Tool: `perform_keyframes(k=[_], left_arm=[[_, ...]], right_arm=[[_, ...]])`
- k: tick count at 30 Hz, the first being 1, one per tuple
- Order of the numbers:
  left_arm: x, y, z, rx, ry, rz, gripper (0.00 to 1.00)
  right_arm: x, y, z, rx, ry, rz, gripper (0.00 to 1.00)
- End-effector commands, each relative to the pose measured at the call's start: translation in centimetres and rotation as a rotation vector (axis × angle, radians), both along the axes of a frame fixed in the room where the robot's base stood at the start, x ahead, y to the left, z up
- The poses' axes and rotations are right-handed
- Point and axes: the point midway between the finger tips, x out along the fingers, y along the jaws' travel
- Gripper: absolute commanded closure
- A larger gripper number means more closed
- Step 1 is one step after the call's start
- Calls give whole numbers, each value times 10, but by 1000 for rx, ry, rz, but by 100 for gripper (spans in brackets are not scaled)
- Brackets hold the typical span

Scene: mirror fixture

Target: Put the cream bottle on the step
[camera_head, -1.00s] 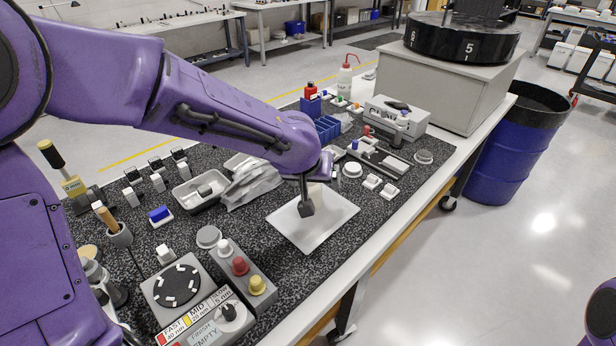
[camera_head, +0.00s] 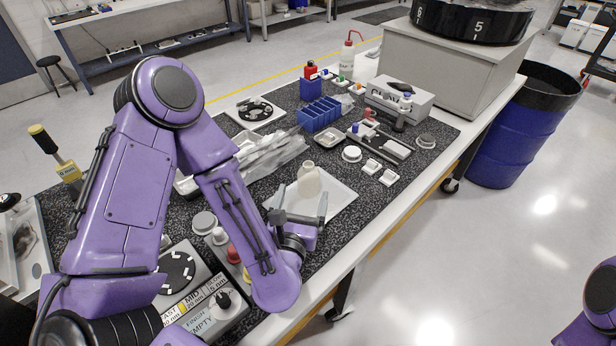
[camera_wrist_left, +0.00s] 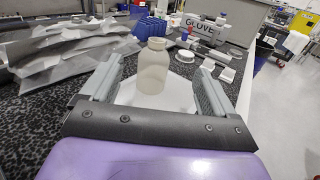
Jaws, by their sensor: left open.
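The cream bottle (camera_head: 309,181) stands upright on a white square plate (camera_head: 340,197) on the dark speckled mat. My left gripper (camera_head: 302,200) is open, just in front of the bottle, with its fingers pointing toward it. In the left wrist view the bottle (camera_wrist_left: 153,68) shows between and beyond the two spread fingers (camera_wrist_left: 160,72). Whether the fingertips reach beside the bottle is hard to tell. I cannot tell which thing is the step. My right gripper is not in view.
A crumpled clear bag (camera_head: 270,155) lies left of the plate. A blue rack (camera_head: 319,114), a glove box (camera_head: 398,98) and small white pieces (camera_head: 372,166) stand behind and right. A control box with a knob (camera_head: 215,310) is at the front left.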

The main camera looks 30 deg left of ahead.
Motion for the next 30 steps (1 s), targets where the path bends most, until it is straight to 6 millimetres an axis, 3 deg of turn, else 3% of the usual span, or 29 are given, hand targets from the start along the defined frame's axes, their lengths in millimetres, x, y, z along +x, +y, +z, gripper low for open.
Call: perform_keyframes(k=[6, 12, 17, 21, 24, 30], left_arm=[[17, 8, -12, -25, -8, 28, 12], [44, 13, -8, -23, -6, 19, 12], [59, 18, -1, -20, 0, 16, 12], [83, 26, -3, -17, 1, 17, 12], [96, 30, -5, -19, 0, 17, 12], [100, 31, -8, -20, -1, 15, 12]], right_arm=[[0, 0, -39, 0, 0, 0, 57], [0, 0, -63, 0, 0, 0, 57], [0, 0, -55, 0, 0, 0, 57], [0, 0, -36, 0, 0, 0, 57], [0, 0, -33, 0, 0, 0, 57], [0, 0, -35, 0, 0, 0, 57]])
